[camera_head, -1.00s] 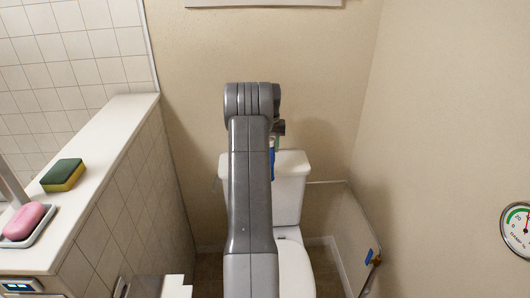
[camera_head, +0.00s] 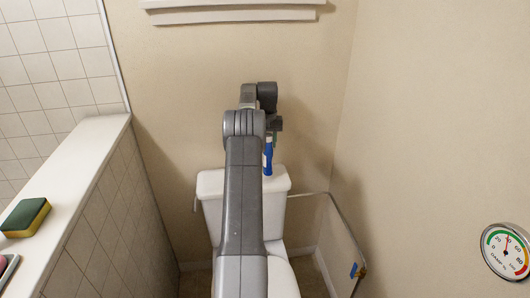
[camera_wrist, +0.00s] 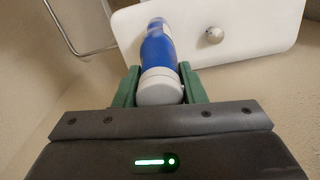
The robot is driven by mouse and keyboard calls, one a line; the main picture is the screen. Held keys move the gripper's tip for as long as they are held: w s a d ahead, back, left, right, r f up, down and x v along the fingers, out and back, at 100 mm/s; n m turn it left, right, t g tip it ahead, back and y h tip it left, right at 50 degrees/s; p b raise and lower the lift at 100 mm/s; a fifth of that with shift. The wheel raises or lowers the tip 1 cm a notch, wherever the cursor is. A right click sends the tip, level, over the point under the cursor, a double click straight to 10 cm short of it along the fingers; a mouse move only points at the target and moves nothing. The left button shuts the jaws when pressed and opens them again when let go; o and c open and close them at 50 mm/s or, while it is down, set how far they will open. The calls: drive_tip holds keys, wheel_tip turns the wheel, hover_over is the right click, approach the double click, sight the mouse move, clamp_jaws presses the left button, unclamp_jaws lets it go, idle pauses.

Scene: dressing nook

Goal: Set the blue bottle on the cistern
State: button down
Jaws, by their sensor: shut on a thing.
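The blue bottle (camera_head: 268,157) is held upright by my gripper (camera_head: 274,138), above or at the right part of the cistern lid. In the wrist view the bottle (camera_wrist: 158,55) sits between the two green fingers of my gripper (camera_wrist: 159,88), its pale grey end toward the camera. The gripper is shut on it. The white cistern (camera_head: 212,183) stands against the back wall, partly hidden behind my arm. Its white lid with a round button also shows in the wrist view (camera_wrist: 255,30). I cannot tell whether the bottle's base touches the lid.
A tiled half wall with a white ledge (camera_head: 82,160) runs along the left, bearing a green and yellow sponge (camera_head: 25,217). A thin-framed panel (camera_head: 340,245) stands right of the toilet. A round dial (camera_head: 507,252) hangs on the right wall. The left of the lid looks clear.

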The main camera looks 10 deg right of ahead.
sight(268, 150)
drive_tip(key=shift+f+p, duration=0.3)
drive_tip(key=shift+f, duration=1.6)
drive_tip(key=shift+f, duration=0.1)
drive_tip(key=c, duration=0.9)
unclamp_jaws()
wheel_tip(268, 150, up, 12)
drive_tip(key=shift+r, duration=0.1)
